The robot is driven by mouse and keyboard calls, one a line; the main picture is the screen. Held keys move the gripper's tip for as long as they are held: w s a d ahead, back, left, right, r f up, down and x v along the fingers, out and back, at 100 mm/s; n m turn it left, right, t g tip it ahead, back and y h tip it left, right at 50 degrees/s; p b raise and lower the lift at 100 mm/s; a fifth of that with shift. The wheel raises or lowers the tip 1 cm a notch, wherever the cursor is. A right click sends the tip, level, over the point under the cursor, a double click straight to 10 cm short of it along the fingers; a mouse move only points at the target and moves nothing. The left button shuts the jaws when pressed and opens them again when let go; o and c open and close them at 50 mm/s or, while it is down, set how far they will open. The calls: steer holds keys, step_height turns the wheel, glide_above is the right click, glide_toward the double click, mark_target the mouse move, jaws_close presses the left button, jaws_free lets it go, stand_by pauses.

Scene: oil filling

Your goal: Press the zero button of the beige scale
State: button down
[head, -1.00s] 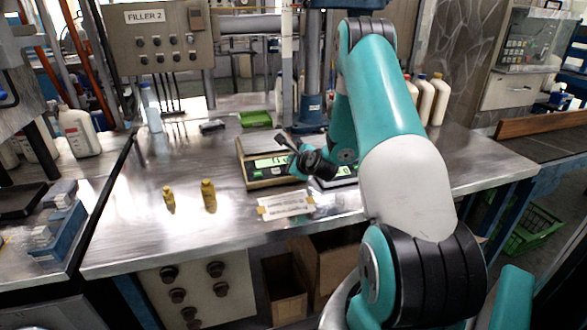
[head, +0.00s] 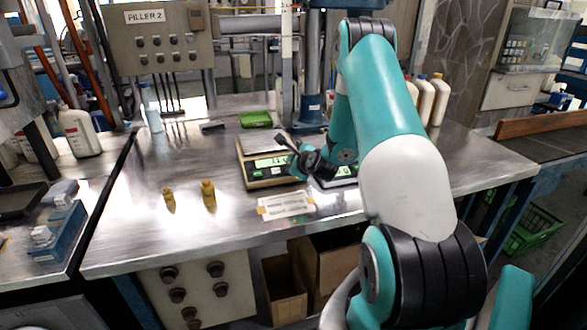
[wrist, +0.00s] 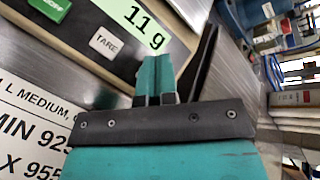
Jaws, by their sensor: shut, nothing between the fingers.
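The beige scale (head: 268,183) stands on the steel table, its green display lit. My gripper (head: 286,140) is over the right part of this scale in the head view. In the wrist view, the shut fingers (wrist: 154,76) are at the scale's front panel, just below the display (wrist: 146,24), which reads 11 g. A white TARE button (wrist: 104,43) and a green on/off button (wrist: 50,9) lie left of the fingers. No zero button shows; the fingers cover part of the panel. I cannot tell whether the fingertips touch the panel.
A second scale (head: 343,174) is right of the beige one, partly behind my arm. A taped paper label (head: 287,204) lies in front. A green tray (head: 256,119) lies behind. The table's left front is clear.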

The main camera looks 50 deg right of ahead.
steer(key=shift+f, duration=0.1)
steer(key=shift+w+f, duration=0.1)
steer(key=shift+f, duration=0.2)
steer(key=shift+w+d+f+b, duration=0.1)
steer(key=shift+w+f+b, duration=0.05)
steer(key=shift+f+b, duration=0.2)
stand_by(0.6)
stand_by(0.3)
steer(key=shift+s+r+p, duration=0.25)
steer(key=shift+r+p, duration=0.35)
steer(key=shift+r, duration=0.15)
steer(key=r+p, duration=0.1)
steer(key=s+r+p, duration=0.1)
steer(key=r, duration=0.1)
steer(key=a+r+p, duration=0.1)
steer(key=shift+s+a+r, duration=0.1)
steer(key=shift+s+r, duration=0.2)
steer(key=shift+r, duration=0.05)
stand_by(0.7)
